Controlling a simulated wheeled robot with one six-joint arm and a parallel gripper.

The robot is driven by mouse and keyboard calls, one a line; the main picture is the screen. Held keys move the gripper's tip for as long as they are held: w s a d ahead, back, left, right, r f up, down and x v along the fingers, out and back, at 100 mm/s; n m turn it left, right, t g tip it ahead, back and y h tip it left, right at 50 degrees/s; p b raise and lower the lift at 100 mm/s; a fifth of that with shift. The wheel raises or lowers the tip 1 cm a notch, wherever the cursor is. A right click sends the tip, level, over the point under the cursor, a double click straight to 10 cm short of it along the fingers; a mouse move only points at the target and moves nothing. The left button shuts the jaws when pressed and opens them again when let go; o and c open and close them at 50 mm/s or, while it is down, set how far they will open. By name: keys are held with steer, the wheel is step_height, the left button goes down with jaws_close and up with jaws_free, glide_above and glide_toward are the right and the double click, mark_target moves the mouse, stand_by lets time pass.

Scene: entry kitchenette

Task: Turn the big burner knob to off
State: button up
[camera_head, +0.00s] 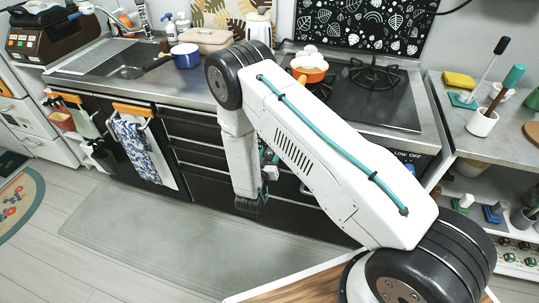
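The stove's front panel (424,158) shows the printed words "LOW OFF" just past the upper edge of my arm. A small blue bit shows beneath the words, but I cannot tell whether it is part of a knob. My arm hides most of the panel, and I cannot make out the big burner knob or its setting. My gripper (252,205) hangs downward in front of the dark drawers, low and well to the left of the lettering. It is small and dark, and its fingers cannot be made out. I see nothing held in it.
The black cooktop (390,100) carries an orange pot (309,75) with pale round items. The sink (125,70) is at the left. A side shelf (480,135) with cups and brushes stands right of the stove. The mat (150,240) and floor in front are clear.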

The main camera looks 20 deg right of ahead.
steer(key=shift+o, duration=0.7)
steer(key=v, duration=0.8)
steer(key=shift+w, duration=0.1)
